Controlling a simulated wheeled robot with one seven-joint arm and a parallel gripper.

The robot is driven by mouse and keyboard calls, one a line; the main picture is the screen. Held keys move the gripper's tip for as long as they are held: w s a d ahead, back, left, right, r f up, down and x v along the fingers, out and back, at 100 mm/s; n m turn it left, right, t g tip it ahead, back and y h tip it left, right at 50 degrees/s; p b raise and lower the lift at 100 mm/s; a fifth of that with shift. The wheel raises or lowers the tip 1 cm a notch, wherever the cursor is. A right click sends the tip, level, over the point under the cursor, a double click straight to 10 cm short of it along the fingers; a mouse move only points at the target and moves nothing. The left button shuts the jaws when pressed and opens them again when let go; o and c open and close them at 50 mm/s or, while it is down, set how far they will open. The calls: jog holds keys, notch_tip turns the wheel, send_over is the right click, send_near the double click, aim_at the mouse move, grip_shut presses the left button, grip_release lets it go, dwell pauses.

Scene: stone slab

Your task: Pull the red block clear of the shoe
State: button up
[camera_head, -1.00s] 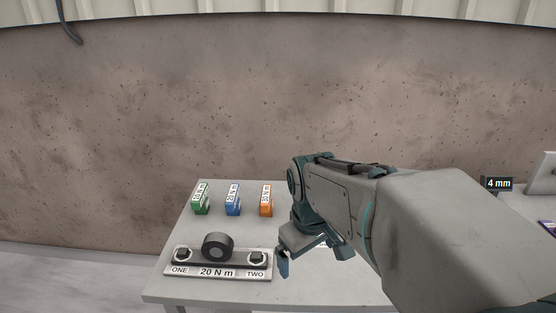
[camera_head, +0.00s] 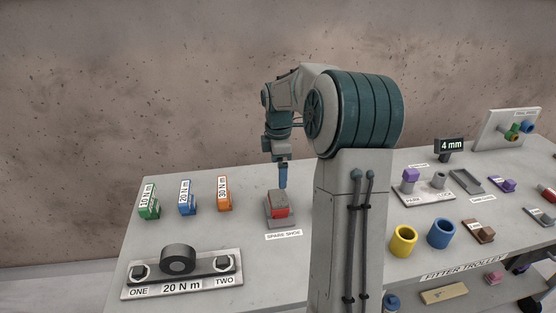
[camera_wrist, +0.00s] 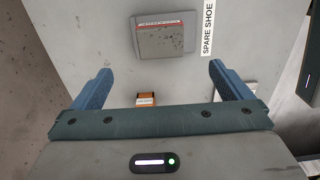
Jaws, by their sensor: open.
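The red block (camera_head: 280,212) sits in the grey spare shoe (camera_head: 270,222), with only its red front face showing below a grey top. In the wrist view the red block (camera_wrist: 158,24) is a thin red strip along the far edge of the shoe (camera_wrist: 167,43). My gripper (camera_head: 283,182) points down just above and behind the shoe. In the wrist view my gripper (camera_wrist: 160,72) is open, its blue fingers apart with nothing between them, and the shoe lies beyond the fingertips.
Green (camera_head: 149,207), blue (camera_head: 187,203) and orange (camera_head: 224,199) blocks stand left of the shoe. A torque fixture (camera_head: 180,270) lies at front left. Yellow (camera_head: 403,240) and blue (camera_head: 441,233) cups stand right of my arm. Bench around the shoe is mostly clear.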

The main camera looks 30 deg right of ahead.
aim_at(278, 196)
notch_tip(278, 196, down, 12)
jog(key=shift+a+f+p, duration=0.1)
jog(key=shift+p, duration=0.25)
jog(key=c, duration=1.3)
jog(key=shift+o, duration=0.2)
jog(key=shift+s+a, duration=0.4)
jog(key=shift+s, duration=1)
jog(key=shift+s+a, duration=0.4)
jog(key=shift+s, duration=0.95)
jog(key=shift+s+a, duration=0.4)
jog(key=shift+s, duration=1)
jog(key=shift+s, duration=0.1)
jog(key=shift+s+a+r+p, duration=0.2)
jog(key=shift+s+r+p, duration=0.45)
jog(key=shift+r, duration=0.1)
jog(key=shift+s+a+r+p, duration=0.15)
jog(key=shift+s+r+p, duration=0.5)
jog(key=shift+r, duration=0.2)
jog(key=shift+s, duration=0.1)
